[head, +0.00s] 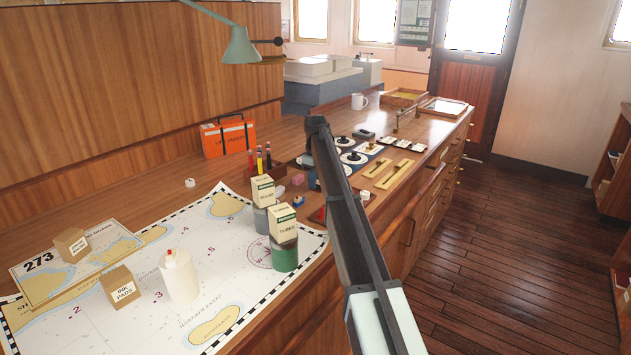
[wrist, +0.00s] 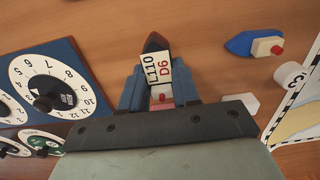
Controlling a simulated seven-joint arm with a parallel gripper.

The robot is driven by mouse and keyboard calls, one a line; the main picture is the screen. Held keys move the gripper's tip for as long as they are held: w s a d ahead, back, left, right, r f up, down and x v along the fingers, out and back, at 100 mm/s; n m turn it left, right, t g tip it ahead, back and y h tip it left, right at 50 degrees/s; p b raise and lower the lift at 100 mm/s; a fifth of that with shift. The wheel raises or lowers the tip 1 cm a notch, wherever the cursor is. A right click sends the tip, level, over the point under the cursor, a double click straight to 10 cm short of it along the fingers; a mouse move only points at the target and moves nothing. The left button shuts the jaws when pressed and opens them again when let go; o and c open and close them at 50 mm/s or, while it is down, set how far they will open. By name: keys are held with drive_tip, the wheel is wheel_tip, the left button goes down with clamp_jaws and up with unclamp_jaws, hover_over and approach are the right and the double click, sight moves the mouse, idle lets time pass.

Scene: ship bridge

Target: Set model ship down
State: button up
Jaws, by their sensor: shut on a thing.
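My gripper (wrist: 158,92) is at the bottom middle of the wrist view, its two blue-grey fingers on either side of a small model ship (wrist: 155,43). The ship has a dark pointed end and a red piece near the jaws. A white card marked "L110 D6" (wrist: 157,69) covers much of it. Wooden counter shows around it; I cannot tell whether the ship touches the wood. In the head view my arm hides most of the jaws and the ship. A second ship (wrist: 240,43), blue with a white block and red funnel, lies to the right.
A blue dial panel (wrist: 81,72) is close on the left in the wrist view. A white cylinder (wrist: 289,76) and a chart (wrist: 296,124) are on the right. In the head view, cartons and jars stand on the chart (head: 215,270), left of my arm. Pencils (head: 259,160) stand behind.

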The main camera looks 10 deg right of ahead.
drive_tip(key=shift+f, duration=0.15)
drive_tip(key=o, duration=1)
wheel_tip(320, 180, up, 12)
drive_tip(key=shift+r, duration=0.2)
